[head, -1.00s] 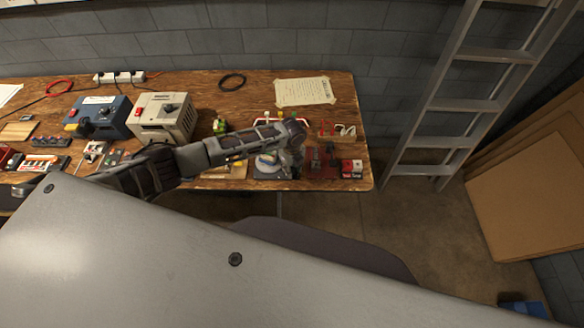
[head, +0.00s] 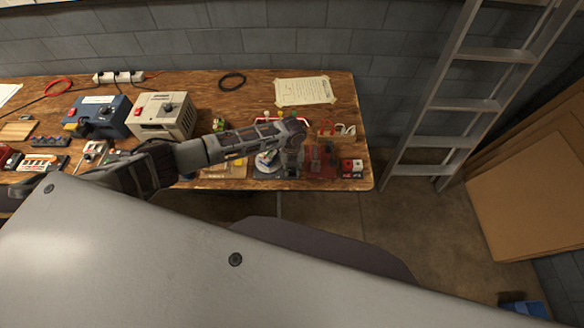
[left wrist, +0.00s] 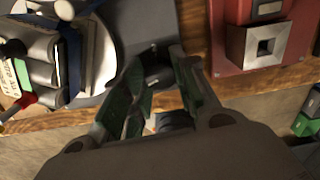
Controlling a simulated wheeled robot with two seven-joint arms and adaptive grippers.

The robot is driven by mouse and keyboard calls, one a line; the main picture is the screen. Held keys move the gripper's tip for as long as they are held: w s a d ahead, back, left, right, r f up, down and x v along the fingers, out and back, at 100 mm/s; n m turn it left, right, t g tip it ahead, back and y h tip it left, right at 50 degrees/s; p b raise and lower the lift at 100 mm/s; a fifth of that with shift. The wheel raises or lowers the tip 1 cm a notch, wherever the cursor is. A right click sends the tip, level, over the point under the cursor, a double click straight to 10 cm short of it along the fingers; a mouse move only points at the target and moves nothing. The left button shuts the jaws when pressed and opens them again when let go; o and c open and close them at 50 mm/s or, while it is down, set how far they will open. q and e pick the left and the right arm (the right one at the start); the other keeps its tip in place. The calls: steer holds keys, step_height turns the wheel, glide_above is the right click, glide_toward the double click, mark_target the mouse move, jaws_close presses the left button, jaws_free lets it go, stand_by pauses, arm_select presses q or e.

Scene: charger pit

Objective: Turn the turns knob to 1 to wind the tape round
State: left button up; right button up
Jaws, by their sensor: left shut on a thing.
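My left gripper (left wrist: 160,62) is shut on a small dark knob (left wrist: 157,76) near the front of a grey plate (left wrist: 150,22); the fingers hide much of it, so its setting cannot be read. On the plate, left of the gripper, is a round pale disc (left wrist: 103,58) carrying a bundle (left wrist: 40,58) of grey, black and blue parts with a pale label. In the head view my left gripper (head: 293,170) reaches down at the plate's right side, next to the disc (head: 264,165). My right gripper is out of view.
A red base with a square metal socket (left wrist: 263,45) stands close right of the gripper. A beige box (head: 163,115) and a blue machine (head: 100,115) stand further left on the wooden bench (head: 210,95). A ladder (head: 465,105) leans beyond the bench's right end.

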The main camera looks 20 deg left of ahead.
mark_target(292, 169)
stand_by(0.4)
arm_select(q)
steer(key=o, duration=1)
steer(key=shift+c, duration=0.2)
steer(key=shift+o, duration=0.4)
steer(key=shift+r, duration=1.1)
step_height(292, 169, up, 10)
steer(key=shift+d+f, duration=0.1)
